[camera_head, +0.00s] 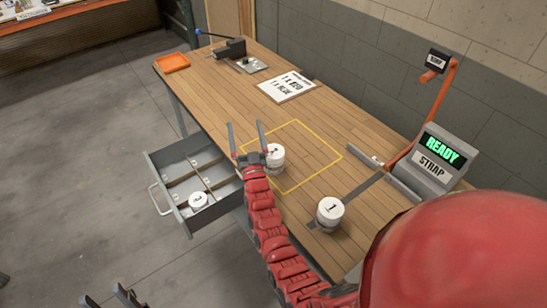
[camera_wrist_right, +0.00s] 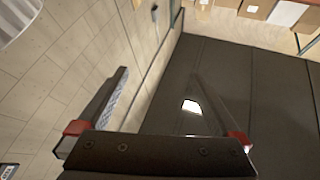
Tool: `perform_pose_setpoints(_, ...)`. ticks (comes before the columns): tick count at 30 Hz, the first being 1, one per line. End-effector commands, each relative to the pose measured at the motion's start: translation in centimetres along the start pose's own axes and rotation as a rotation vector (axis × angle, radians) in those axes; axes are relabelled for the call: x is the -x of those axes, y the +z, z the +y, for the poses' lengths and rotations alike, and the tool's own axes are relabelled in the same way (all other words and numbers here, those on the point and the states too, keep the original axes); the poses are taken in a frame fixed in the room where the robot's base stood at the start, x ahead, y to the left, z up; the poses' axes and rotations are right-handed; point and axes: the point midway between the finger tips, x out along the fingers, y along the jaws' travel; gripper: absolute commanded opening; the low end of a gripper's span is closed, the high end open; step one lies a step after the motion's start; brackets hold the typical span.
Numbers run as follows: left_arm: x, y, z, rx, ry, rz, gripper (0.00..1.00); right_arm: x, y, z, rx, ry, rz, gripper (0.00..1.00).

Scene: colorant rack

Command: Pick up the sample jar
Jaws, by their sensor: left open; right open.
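One marked 1 (camera_head: 330,211) stands nearer the table's front right, by a dark strip. One marked 3 (camera_head: 198,201) sits in the open drawer. I cannot tell which is the sample jar. My right gripper (camera_head: 246,132) is open and empty, fingers pointing up the picture, overlapping the drawer-side table edge beside the outlined jar. Its fingers also show empty in the right wrist view (camera_wrist_right: 158,92). My left gripper (camera_head: 124,293) is open at the bottom left, partly cut off.
The open drawer (camera_head: 159,170) with dividers juts out left of the table (camera_head: 225,98). A READY/STRAP machine (camera_head: 437,158) with an orange arm stands at right. A printed card (camera_head: 287,86), a vise (camera_head: 230,48) and an orange tray (camera_head: 172,62) lie further back. The outlined area is mostly clear.

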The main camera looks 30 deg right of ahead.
Motion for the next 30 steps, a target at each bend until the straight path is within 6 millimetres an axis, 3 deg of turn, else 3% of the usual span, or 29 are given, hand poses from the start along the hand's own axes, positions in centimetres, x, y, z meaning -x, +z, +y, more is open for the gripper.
perform_pose_setpoints(1, -0.2, 0.0, 0.0, 0.0, 0.0, 0.0, 0.5, -2.3, 1.0, 0.1, -0.007, 0.007, -0.054, 1.0)
perform_pose_setpoints(7, -0.3, -0.1, 0.0, 0.0, 0.0, 0.0, 0.5, -10.4, 8.0, -0.5, -0.041, -0.009, -0.425, 1.0)
perform_pose_setpoints(10, -0.3, -0.1, 0.0, 0.0, 0.0, 0.0, 0.5, -13.1, 10.3, -1.5, -0.044, -0.05, -0.636, 1.0)
perform_pose_setpoints(14, -0.3, 0.0, 0.0, 0.0, 0.0, 0.0, 0.5, -14.5, 11.3, -2.4, -0.019, -0.12, -0.909, 1.0)
perform_pose_setpoints(17, -0.3, 0.0, 0.0, 0.0, 0.0, 0.0, 0.5, -13.9, 10.7, -2.4, 0.026, -0.174, -1.126, 1.0)
perform_pose_setpoints(20, -0.3, -0.1, 0.0, 0.0, 0.0, 0.0, 0.5, -12.1, 8.8, -1.3, 0.092, -0.217, -1.348, 1.0)
perform_pose_setpoints(24, -0.3, 0.0, 0.0, 0.0, 0.0, 0.0, 0.5, -7.7, 4.3, 1.8, 0.196, -0.235, -1.66, 1.0)
perform_pose_setpoints(30, -0.2, 0.0, 0.0, 0.0, 0.0, 0.0, 0.5, -2.2, -2.8, 6.1, 0.297, -0.198, -1.984, 1.0)
